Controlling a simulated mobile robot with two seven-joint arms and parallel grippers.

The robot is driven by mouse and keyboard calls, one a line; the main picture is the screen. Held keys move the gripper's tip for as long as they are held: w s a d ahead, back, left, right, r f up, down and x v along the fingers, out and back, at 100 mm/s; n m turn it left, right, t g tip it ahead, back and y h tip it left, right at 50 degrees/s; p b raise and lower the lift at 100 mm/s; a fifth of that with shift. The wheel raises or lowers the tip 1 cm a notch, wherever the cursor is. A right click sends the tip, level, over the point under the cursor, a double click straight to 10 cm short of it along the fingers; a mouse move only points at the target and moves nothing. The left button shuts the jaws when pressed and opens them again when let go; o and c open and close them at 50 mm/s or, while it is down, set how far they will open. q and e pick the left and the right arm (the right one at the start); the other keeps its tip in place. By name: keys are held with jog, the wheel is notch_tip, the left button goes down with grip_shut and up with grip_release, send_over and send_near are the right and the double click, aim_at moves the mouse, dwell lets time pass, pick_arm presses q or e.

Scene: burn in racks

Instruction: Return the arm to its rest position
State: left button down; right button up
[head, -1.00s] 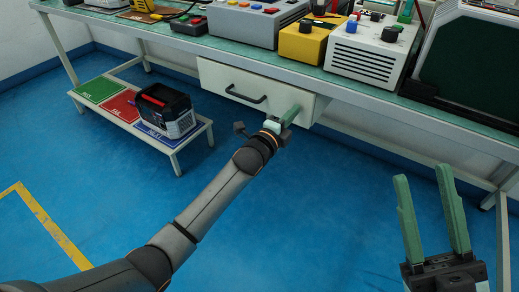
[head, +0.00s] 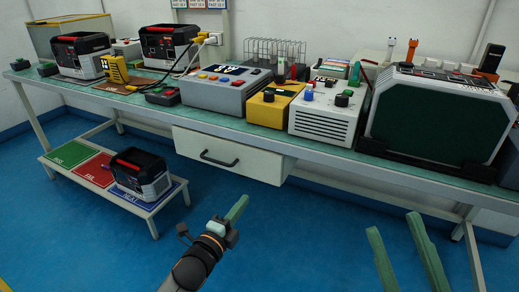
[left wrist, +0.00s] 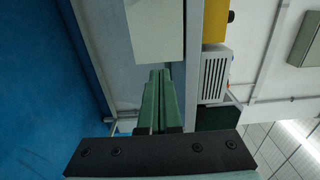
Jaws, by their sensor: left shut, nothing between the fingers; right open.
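My left gripper (head: 240,203) has green fingers pressed together with nothing between them. It is in front of and below the bench drawer (head: 255,168), apart from it in the head view. Its shut fingers (left wrist: 160,85) also show in the left wrist view, pointing toward the bench, with the pale drawer box (left wrist: 155,28) beyond. My left arm reaches in from the bottom of the head view. My right gripper (head: 394,225) is open and empty at the lower right; its base is out of the picture.
The bench (head: 330,155) carries a grey console (head: 225,92), a yellow box (head: 270,108), a white vented unit (head: 325,118) and a large dark-green-faced unit (head: 435,125). A low stand (head: 150,205) with coloured panels holds a black device (head: 140,178). The blue floor between is clear.

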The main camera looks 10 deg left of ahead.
pick_arm(q)
jog(key=s+a+r+n+t+h+p, duration=0.15)
jog(key=s+r+n+t+h, duration=0.55)
jog(key=s+r, duration=1.9)
jog(key=w+a+f+n+g+y+p, duration=0.3)
jog(key=w+f+n+g+y+p, duration=0.45)
jog(key=p, duration=0.65)
pick_arm(e)
jog(key=w+d+f+m+g+h, duration=0.3)
jog(key=w+f+m+g+h, duration=0.2)
jog(key=w+f+m+h, duration=0.4)
pick_arm(q)
jog(key=s+a+f+n+g+y+p, duration=0.1)
jog(key=s+f+n+g+p, duration=0.1)
jog(key=s+f+p, duration=0.3)
jog(key=s+a+f+n+g+y+p, duration=0.1)
jog(key=s+f+g+p, duration=0.4)
jog(key=f, duration=0.5)
jog(key=shift+s+f+n+y+p, duration=0.35)
jog(key=shift+n+y, duration=0.4)
jog(key=shift+n, duration=0.5)
pick_arm(e)
jog(key=s+d+f+m+g+h, duration=0.1)
jog(key=s+f+g+h, duration=0.2)
jog(key=s+f+g, duration=0.5)
jog(key=s+f, duration=0.3)
jog(key=f, duration=0.1)
jog(key=shift+m+h, duration=0.4)
pick_arm(q)
jog(key=shift+r, duration=0.15)
